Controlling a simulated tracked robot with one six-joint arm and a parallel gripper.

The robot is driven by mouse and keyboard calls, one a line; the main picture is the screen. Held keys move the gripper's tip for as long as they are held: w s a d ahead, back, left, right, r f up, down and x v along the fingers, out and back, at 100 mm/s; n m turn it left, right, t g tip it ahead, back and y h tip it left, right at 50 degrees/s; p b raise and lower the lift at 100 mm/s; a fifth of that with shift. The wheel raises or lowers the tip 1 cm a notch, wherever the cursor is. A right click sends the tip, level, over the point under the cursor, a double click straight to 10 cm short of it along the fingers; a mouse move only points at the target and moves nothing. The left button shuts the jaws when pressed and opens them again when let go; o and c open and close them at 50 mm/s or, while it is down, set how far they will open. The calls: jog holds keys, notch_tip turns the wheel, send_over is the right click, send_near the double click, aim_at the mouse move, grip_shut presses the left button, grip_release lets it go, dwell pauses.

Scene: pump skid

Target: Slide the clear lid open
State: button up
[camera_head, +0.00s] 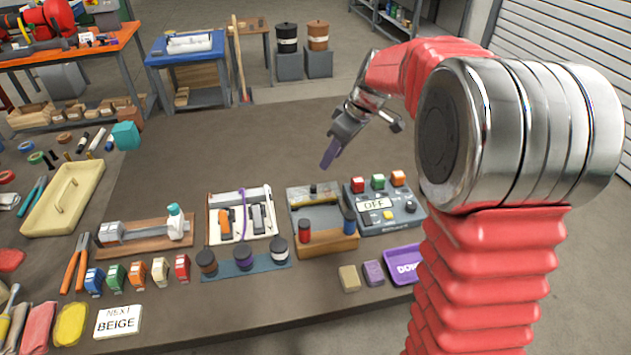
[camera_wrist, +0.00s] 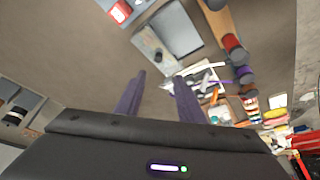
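A shallow grey box (camera_head: 314,197) stands on the bench, right of the white tool tray. A pale grey panel (camera_wrist: 178,28) covers part of it in the wrist view; it may be the clear lid, but I cannot tell surely. A dark item shows beside the panel, at the box's uncovered end. My gripper (camera_head: 330,155) hangs above and behind the box, apart from it, fingers pointing down. In the wrist view my gripper's two purple fingers (camera_wrist: 158,82) are spread with nothing between them.
A control box (camera_head: 384,207) marked OFF adjoins the box on the right. A wooden rack (camera_head: 328,242) with red and blue cylinders stands in front. The white tool tray (camera_head: 240,214) is to the left. The bench behind is clear.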

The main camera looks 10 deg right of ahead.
aim_at(314, 186)
jog(key=shift+w+d+f, duration=0.1)
jog(key=shift+w+f, duration=0.15)
jog(key=shift+w, duration=0.05)
jog(key=x, duration=1.4)
jog(key=shift+r, duration=0.1)
grip_shut()
dwell(0.4)
